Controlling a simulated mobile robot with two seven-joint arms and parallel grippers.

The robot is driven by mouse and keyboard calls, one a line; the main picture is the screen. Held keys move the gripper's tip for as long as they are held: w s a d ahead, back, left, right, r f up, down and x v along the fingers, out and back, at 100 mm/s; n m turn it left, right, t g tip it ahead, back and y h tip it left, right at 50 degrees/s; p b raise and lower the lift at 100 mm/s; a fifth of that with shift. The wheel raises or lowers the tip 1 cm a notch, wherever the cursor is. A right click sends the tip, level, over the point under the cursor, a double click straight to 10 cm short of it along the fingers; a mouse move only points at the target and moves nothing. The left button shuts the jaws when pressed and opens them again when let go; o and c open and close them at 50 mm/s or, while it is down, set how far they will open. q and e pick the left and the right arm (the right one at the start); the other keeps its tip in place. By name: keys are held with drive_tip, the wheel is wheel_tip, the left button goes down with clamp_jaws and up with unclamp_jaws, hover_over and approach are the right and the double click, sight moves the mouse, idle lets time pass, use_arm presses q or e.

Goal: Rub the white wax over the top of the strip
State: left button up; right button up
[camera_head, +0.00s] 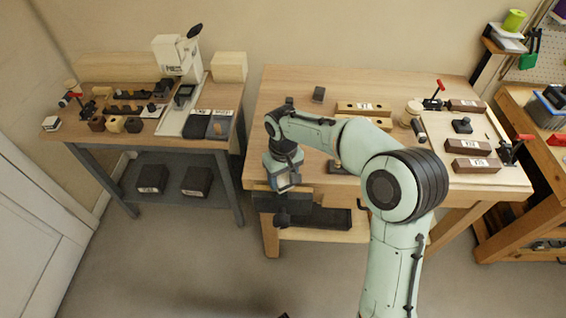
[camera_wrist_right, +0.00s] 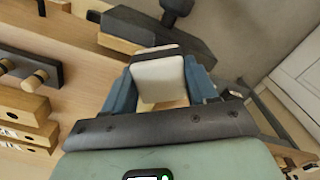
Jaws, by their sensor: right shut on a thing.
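My right gripper (camera_head: 284,186) is shut on the white wax (camera_wrist_right: 158,79), a pale block between its two blue fingers in the right wrist view. In the head view the gripper is low at the front left edge of the middle bench, over the dark vise (camera_head: 292,212). A bit of light wood (camera_wrist_right: 165,104) shows just beside the wax between the fingers. I cannot tell whether this is the strip, or whether the wax touches it. The strip is otherwise hidden by the gripper. My left gripper is not in view.
The middle bench (camera_head: 285,88) carries a drilled wooden block (camera_head: 363,109), a small dark block (camera_head: 319,94) and, at right, brown blocks (camera_head: 472,164) and red-handled clamps. A second bench (camera_head: 110,70) with tools stands at left. The bench top's back left is mostly clear.

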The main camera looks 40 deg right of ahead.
drive_tip(key=r+p, duration=0.2)
drive_tip(key=r, duration=0.1)
drive_tip(key=r+p, duration=0.1)
drive_tip(key=r, duration=0.1)
drive_tip(key=shift+w+d+r, duration=0.1)
drive_tip(key=shift+w+d, duration=0.1)
drive_tip(key=shift+w, duration=0.2)
drive_tip(key=shift+r+p, duration=0.8)
drive_tip(key=shift+r, duration=0.35)
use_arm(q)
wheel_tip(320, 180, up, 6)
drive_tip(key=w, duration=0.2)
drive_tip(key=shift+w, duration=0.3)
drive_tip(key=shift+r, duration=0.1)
use_arm(e)
drive_tip(key=shift+s, duration=0.1)
